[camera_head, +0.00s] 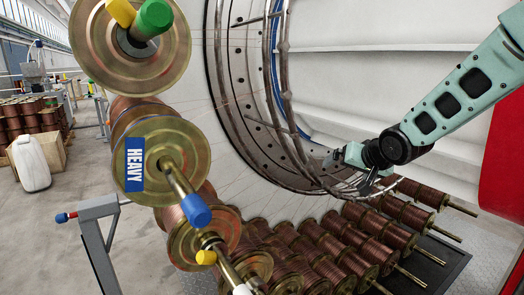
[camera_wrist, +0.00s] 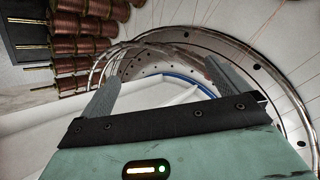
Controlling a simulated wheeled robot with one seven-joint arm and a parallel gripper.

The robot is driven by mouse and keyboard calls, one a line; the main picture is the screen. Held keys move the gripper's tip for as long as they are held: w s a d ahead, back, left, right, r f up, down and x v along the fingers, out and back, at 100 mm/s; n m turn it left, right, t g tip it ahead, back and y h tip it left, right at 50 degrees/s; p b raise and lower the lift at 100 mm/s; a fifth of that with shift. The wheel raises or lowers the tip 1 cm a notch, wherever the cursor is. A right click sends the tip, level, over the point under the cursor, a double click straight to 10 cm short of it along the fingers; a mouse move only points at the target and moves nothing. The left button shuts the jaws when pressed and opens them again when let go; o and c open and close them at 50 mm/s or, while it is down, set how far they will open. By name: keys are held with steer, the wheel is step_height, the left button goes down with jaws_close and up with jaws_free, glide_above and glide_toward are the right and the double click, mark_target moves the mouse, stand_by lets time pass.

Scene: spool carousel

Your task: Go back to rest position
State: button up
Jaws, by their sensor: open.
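My gripper (camera_head: 372,181) is at the end of my teal arm, on the right of the head view. It is beside the lower right of the big ring frame (camera_head: 283,95). In the wrist view my gripper (camera_wrist: 165,80) shows two grey fingers spread wide apart with nothing between them. The curved metal rails of the ring frame (camera_wrist: 140,42) pass beyond the fingers. I cannot tell whether the gripper touches the rails.
Rows of copper spools (camera_head: 345,240) lie below my gripper; several show in the wrist view (camera_wrist: 85,45). A red panel (camera_head: 503,150) stands at the right edge. Floor at far left is partly open.

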steer(key=s+d+f+n+g+h, duration=0.1)
steer(key=s+d+f+g, duration=0.15)
steer(key=s, duration=0.65)
steer(key=s+d+f+g, duration=0.2)
steer(key=s+d+f, duration=0.15)
steer(key=s, duration=0.65)
steer(key=s+d+f+n+g+h, duration=0.1)
steer(key=s+d+f+g, duration=0.2)
steer(key=s, duration=0.6)
steer(key=s+a+r+n+g+p, duration=0.1)
steer(key=s+a+r+n+p, duration=0.3)
steer(key=s+a+r, duration=0.2)
steer(key=s+a+r+n+g+p, duration=0.1)
steer(key=s+a+r+n+p, duration=0.2)
steer(key=s+a+r, duration=0.3)
steer(key=a+p, duration=0.1)
steer(key=a, duration=0.4)
steer(key=shift+s+a+n+p, duration=0.3)
steer(key=shift+n+p, duration=0.1)
steer(key=shift+g, duration=0.25)
